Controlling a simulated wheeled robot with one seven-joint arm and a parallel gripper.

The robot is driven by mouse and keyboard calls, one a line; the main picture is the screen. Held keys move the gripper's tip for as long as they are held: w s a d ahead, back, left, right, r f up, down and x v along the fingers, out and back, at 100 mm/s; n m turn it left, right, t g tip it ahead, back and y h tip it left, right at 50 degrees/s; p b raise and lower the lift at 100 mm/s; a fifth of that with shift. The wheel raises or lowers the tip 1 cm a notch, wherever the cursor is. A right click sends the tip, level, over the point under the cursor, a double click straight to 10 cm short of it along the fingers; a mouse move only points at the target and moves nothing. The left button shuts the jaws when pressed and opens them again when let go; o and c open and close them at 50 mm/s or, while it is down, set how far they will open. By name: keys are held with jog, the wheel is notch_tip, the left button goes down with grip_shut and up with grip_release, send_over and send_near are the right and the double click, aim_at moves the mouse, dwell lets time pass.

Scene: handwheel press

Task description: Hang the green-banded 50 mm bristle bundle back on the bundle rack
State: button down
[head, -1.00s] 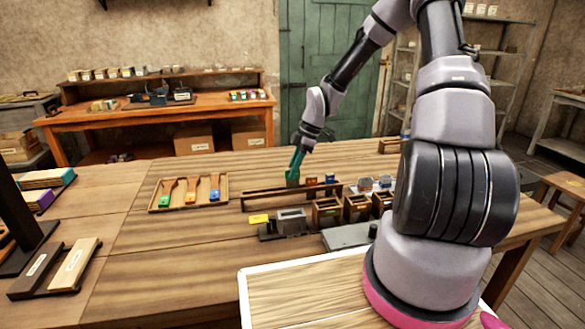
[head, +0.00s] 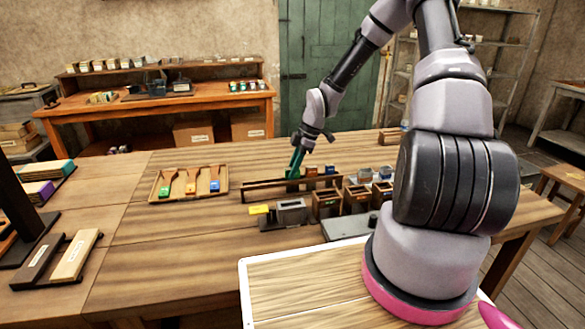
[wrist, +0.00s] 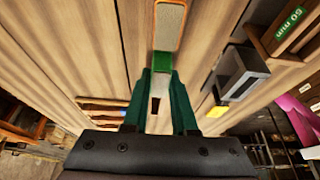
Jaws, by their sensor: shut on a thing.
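My gripper (wrist: 162,75) is shut on the green-banded bristle bundle (wrist: 163,62) in the wrist view. Its green band sits between the fingertips, and a tan, orange-edged part extends beyond them. A blue-banded bundle (head: 330,170) and an orange-banded one (head: 312,171) stand at the rack's right part.
A grey metal block (head: 291,211), a yellow piece (head: 258,210) and wooden boxes (head: 326,203) stand in front; one box (wrist: 285,30) reads "50 mm".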

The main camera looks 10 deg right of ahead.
dwell(0.4)
jog(key=c, duration=0.6)
grip_release()
jog(key=v, duration=1.1)
